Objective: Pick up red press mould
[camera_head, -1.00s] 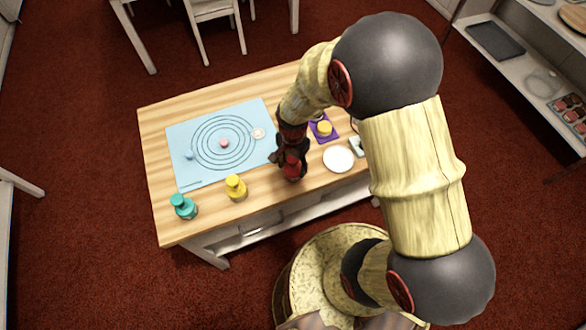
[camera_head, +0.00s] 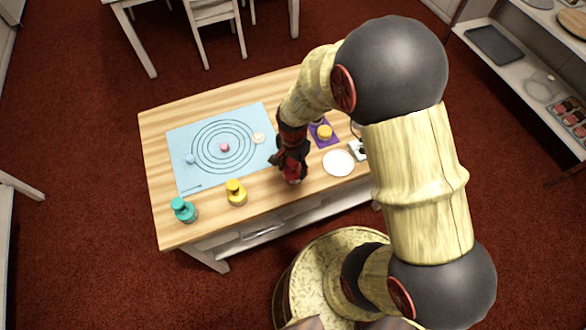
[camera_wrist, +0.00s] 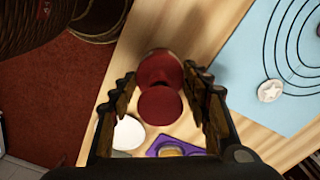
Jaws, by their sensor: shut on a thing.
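The red press mould (camera_wrist: 160,106) shows in the wrist view as a round knob over a wider round base, between my two fingers. My gripper (camera_wrist: 161,98) is shut on it, with one finger on each side. In the head view the mould (camera_head: 292,179) stands near the front edge of the wooden table, mostly hidden under my gripper (camera_head: 291,164). I cannot tell any gap between its base and the table top.
A yellow mould (camera_head: 236,193) and a teal mould (camera_head: 183,210) stand to the left. A blue mat (camera_head: 185,137) with rings lies behind. A white plate (camera_head: 339,162) and a purple mat (camera_head: 315,138) with a yellow piece are to the right.

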